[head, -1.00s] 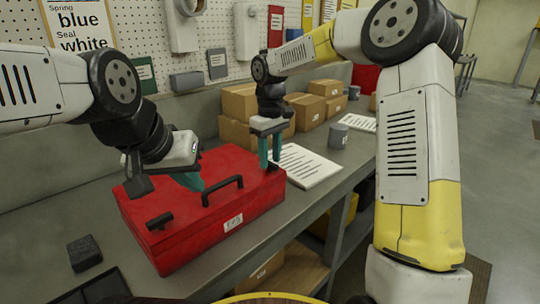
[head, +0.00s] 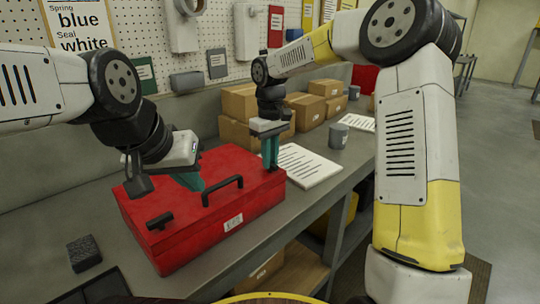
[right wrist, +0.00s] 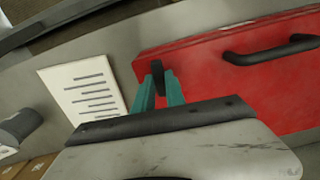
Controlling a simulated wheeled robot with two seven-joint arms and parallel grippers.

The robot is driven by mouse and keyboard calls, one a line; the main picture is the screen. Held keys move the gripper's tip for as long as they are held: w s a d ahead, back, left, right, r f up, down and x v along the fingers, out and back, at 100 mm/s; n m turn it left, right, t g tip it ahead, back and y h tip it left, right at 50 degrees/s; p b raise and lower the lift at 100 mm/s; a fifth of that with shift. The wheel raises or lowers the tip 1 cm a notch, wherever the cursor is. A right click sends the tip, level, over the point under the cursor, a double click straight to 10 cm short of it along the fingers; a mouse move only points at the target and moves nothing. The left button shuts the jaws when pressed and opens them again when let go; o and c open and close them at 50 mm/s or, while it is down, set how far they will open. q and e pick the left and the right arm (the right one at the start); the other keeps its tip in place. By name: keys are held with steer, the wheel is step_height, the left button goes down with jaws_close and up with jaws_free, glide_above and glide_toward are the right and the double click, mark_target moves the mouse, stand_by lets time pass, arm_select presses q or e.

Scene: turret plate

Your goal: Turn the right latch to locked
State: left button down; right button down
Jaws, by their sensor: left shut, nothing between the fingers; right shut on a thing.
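A red case (head: 200,235) lies on the bench, with a black handle (head: 222,190) and a black left latch (head: 159,220) on it. The right latch (right wrist: 158,76) is a dark bar near the case's end, between my right gripper's green fingers in the right wrist view; it looks crosswise to the handle there. My right gripper (head: 270,165) is shut on it, pointing down, and mostly hides it in the head view. My left gripper (head: 192,183) is shut and empty, at the case's back left, beside the handle; whether it touches the case I cannot tell.
A printed sheet (head: 308,166) lies right of the case, with a grey cup (head: 338,136) beyond it. Cardboard boxes (head: 305,110) stand along the wall. A dark block (head: 83,253) sits left of the case. The bench front edge is close.

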steer(key=m, duration=0.4)
steer(key=shift+m, duration=0.4)
steer(key=m, duration=0.9)
steer(key=shift+m, duration=1.7)
steer(key=c, duration=1.4)
jaws_free()
